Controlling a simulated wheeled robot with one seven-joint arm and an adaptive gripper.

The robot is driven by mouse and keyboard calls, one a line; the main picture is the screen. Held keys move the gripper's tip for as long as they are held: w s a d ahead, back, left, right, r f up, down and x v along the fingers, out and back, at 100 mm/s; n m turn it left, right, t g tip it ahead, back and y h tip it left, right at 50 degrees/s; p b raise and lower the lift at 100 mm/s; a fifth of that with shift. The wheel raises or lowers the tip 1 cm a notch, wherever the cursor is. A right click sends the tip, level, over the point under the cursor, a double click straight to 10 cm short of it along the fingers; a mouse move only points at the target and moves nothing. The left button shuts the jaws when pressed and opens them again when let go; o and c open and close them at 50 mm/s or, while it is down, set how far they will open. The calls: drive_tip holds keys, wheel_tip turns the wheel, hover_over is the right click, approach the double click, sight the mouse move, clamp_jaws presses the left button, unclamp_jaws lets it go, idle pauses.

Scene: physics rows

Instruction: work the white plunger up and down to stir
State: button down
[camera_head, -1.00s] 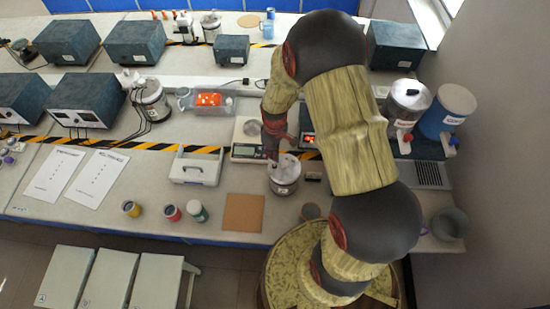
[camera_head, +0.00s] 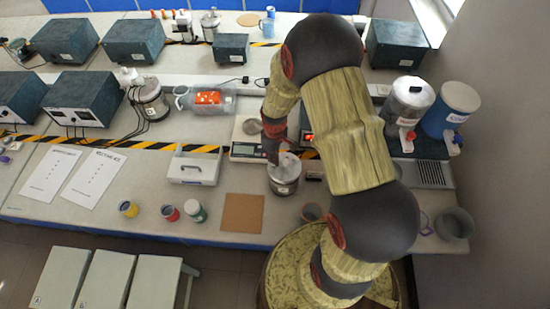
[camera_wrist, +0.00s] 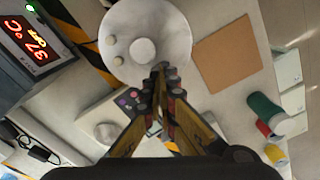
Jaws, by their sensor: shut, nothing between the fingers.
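A metal cup (camera_head: 284,187) with a round white lid (camera_wrist: 172,22) stands on the bench below my gripper. In the wrist view a large round white knob (camera_wrist: 141,49), which looks like the plunger's top, sits on the lid beside two small beige knobs. In the head view my gripper (camera_head: 272,158) points down at the left of the lid, and the plunger is too small to make out.
A scale (camera_head: 244,150) stands just behind and left of the cup, with a lit red display (camera_wrist: 30,37) close by. A brown square mat (camera_head: 242,213) lies to the front left. Several small jars and a white carrier (camera_head: 193,168) are farther left. Two dispensers stand at the right.

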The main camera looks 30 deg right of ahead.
drive_tip(key=shift+r+p, duration=1.25)
drive_tip(key=shift+r, duration=0.65)
wheel_tip(320, 180, up, 5)
drive_tip(key=p, duration=0.3)
